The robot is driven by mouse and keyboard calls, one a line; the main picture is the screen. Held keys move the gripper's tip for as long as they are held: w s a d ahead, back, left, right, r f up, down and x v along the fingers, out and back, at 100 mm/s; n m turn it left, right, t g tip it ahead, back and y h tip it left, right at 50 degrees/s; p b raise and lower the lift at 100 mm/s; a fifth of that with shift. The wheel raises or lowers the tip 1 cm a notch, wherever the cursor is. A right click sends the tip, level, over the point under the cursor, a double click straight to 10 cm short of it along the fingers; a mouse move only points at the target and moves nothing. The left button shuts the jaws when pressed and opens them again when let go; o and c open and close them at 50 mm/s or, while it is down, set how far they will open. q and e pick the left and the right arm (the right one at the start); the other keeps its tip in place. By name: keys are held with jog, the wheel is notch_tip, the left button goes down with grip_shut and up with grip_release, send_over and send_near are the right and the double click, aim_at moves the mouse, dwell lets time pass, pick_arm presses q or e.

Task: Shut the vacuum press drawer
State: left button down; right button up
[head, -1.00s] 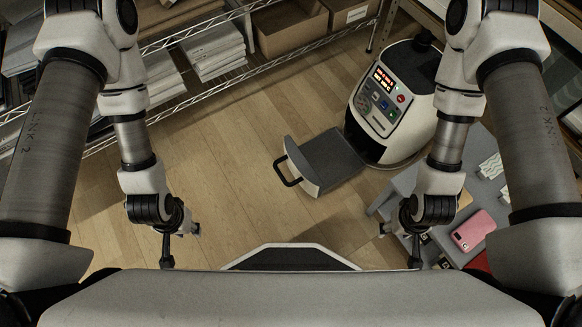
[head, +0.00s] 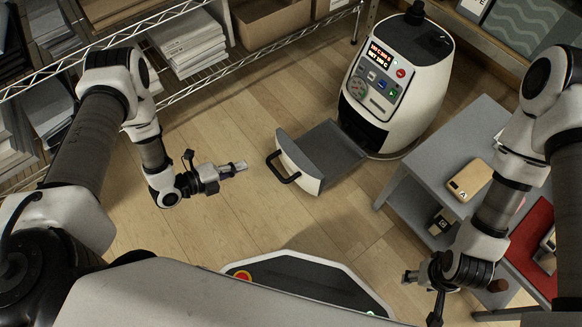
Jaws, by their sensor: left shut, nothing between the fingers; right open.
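The white vacuum press (head: 421,85) stands on the floor at the upper middle right, with a lit control panel (head: 376,78) on its front. Its drawer (head: 318,156) is pulled out toward the lower left, with a grey top, a white front and a black handle (head: 283,170). My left gripper (head: 241,167) is shut and empty. It points right toward the handle, a short gap to its left in the picture. My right gripper (head: 422,297) hangs at the lower right, away from the drawer; its fingers are small and dark here.
A wire shelf (head: 185,101) with paper stacks and boxes runs along the back left. Wooden floor (head: 235,222) is clear around the drawer.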

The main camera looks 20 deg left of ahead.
aim_at(286, 154)
pick_arm(q)
jog(key=b+x, duration=0.2)
jog(key=x, duration=0.2)
jog(key=b+x, duration=0.3)
jog(key=x, duration=0.1)
jog(key=f+b+x, duration=0.1)
jog(key=b+x, duration=0.1)
jog(key=x, duration=0.2)
jog(key=shift+d+f, duration=0.2)
jog(key=shift+w+d+b, duration=0.15)
jog(key=shift+d+b, duration=0.1)
jog(key=shift+b, duration=0.1)
jog(key=shift+w+d+r, duration=0.1)
jog(key=shift+w+r, duration=0.05)
jog(key=shift+r, duration=0.05)
pick_arm(e)
notch_tip(286, 154, down, 8)
jog(key=shift+w+f, duration=0.15)
